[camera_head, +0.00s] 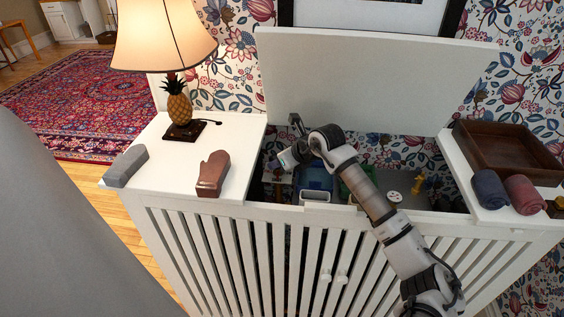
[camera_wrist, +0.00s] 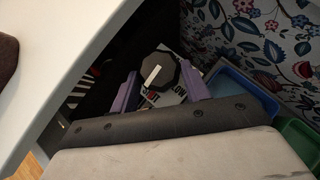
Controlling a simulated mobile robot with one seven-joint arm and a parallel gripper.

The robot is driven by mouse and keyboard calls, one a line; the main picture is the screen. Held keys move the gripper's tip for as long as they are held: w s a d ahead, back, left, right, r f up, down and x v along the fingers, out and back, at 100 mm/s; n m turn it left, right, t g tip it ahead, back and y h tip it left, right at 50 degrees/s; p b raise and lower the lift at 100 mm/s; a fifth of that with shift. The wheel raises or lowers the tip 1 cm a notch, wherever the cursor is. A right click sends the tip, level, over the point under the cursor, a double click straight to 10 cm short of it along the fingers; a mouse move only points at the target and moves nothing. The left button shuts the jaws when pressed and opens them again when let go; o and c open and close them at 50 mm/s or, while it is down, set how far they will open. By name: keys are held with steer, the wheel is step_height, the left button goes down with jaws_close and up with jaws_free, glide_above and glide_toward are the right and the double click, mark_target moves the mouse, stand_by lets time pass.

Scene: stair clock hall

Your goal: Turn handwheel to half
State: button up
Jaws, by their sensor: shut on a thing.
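The handwheel (camera_wrist: 158,68) shows in the wrist view as a dark, many-sided knob with a white pointer stripe running diagonally. It sits over a white plate (camera_wrist: 166,98) with black and red lettering, partly covered. My gripper (camera_wrist: 160,82) has its two purple fingers on opposite sides of the knob, shut on it. In the head view my gripper (camera_head: 290,157) reaches down into the left part of the open white cabinet (camera_head: 226,208). The handwheel cannot be made out there, behind my arm and the cabinet front.
The cabinet lid (camera_head: 370,80) stands open behind my arm. Blue (camera_head: 318,178) and green (camera_head: 358,183) bins stand inside, right of my gripper. A lamp (camera_head: 180,100), a brown mitt (camera_head: 212,173) and a grey block (camera_head: 126,166) rest on the left top; a brown tray (camera_head: 505,155) and rolled cloths (camera_head: 490,188) on the right.

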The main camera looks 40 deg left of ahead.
steer(key=shift+w+f+n+g+b, duration=0.1)
steer(key=shift+w+n+g+b, duration=0.05)
steer(key=shift+n+g+b, duration=0.4)
steer(key=shift+w+f+n+g+b, duration=0.1)
steer(key=shift+n+g+b, duration=0.25)
steer(key=shift+n+b, duration=0.25)
steer(key=n+g+b, duration=0.2)
steer(key=shift+w+r+n, duration=0.1)
steer(key=shift+w+n, duration=0.1)
steer(key=shift+n, duration=0.15)
steer(key=n+g, duration=0.1)
steer(key=n+g+h+b, duration=0.1)
steer(key=n, duration=0.1)
steer(key=n+g, duration=0.1)
steer(key=shift+w+a+r+n+h+b, duration=0.15)
steer(key=shift+w+a+n+h+b, duration=0.15)
steer(key=shift+h, duration=0.1)
steer(key=shift+d+g, duration=0.1)
steer(key=shift+g, duration=0.2)
steer(key=o, duration=1)
